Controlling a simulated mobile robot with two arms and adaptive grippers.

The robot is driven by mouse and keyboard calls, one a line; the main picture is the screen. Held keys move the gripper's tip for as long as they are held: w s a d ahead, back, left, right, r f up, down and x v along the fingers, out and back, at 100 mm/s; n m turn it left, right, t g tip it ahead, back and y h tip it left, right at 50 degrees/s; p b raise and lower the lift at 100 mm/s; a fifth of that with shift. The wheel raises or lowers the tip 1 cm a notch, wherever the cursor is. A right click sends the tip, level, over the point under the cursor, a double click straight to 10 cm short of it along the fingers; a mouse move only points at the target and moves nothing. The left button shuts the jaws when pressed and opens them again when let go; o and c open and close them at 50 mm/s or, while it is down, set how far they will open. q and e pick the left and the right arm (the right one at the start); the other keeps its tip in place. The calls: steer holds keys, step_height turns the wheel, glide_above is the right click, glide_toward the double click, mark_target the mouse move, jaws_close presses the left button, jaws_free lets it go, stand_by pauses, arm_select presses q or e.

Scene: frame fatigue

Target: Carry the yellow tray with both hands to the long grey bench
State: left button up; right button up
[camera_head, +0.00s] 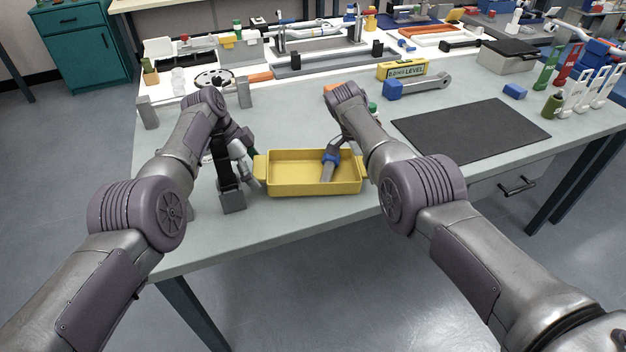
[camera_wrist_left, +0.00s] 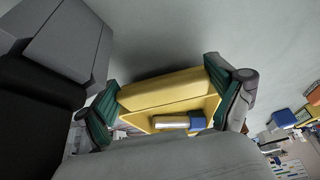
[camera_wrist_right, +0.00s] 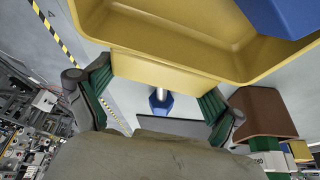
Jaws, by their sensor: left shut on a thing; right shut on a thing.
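The yellow tray (camera_head: 286,184) is at the front edge of the grey-topped bench (camera_head: 240,234), looking level. I cannot tell whether it rests on the top. A blue-and-grey tool (camera_head: 328,168) lies inside it. My left gripper (camera_head: 254,170) is shut on the tray's left end; the left wrist view shows the tray (camera_wrist_left: 160,88) between its green pads. My right gripper (camera_wrist_right: 155,88) is shut on the right end of the tray (camera_wrist_right: 165,68). In the head view my right arm hides that grip.
A black-and-grey upright object (camera_head: 232,200) stands close beside my left gripper. A black mat (camera_head: 470,130) lies to the right. A yellow level box (camera_head: 402,69) and a blue-ended wrench (camera_head: 415,86) lie behind. Tools crowd the back. A teal cabinet (camera_head: 85,50) stands far left.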

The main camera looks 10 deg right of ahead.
arm_select(q)
steer(key=o, duration=1.1)
steer(key=shift+s+f, duration=0.25)
steer(key=shift+f, duration=0.35)
steer(key=shift+s+f, duration=0.25)
steer(key=shift+f, duration=0.35)
arm_select(e)
steer(key=o, duration=1.1)
steer(key=shift+s+f, duration=0.15)
steer(key=shift+f, duration=0.2)
steer(key=shift+r, duration=0.1)
steer(key=shift+w+d, duration=0.1)
steer(key=shift+w, duration=0.3)
arm_select(q)
steer(key=w+v, duration=0.1)
steer(key=v, duration=0.9)
steer(key=shift+w+d+r, duration=0.2)
steer(key=shift+d+r, duration=0.05)
steer(key=shift+d, duration=0.05)
arm_select(e)
steer(key=shift+v, duration=3.75)
steer(key=shift+w, duration=0.1)
